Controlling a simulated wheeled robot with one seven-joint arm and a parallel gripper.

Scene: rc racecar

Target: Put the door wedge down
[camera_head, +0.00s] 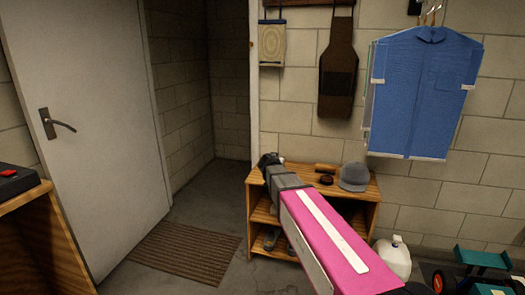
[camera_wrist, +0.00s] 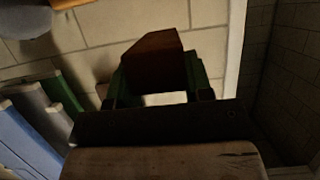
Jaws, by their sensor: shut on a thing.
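The door wedge looks to be the dark reddish-brown block (camera_wrist: 152,60) in the middle of the wrist view. My gripper (camera_wrist: 160,78) is shut on it, with dark green finger parts on either side. In the head view my gripper (camera_head: 268,160) is a small dark shape at the end of my pink arm, in front of the left end of the wooden shelf unit (camera_head: 367,187). The wedge cannot be made out there. I cannot tell how far the gripper is from the shelf top.
The shelf top holds a grey cap (camera_head: 354,177), a dark round tin (camera_head: 326,180) and a brush-like item (camera_head: 325,168). Shoes (camera_head: 270,238) sit below. A brown mat (camera_head: 185,250) lies by the white door (camera_head: 90,110). A white jug (camera_head: 393,257) and green cart (camera_head: 485,258) stand right.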

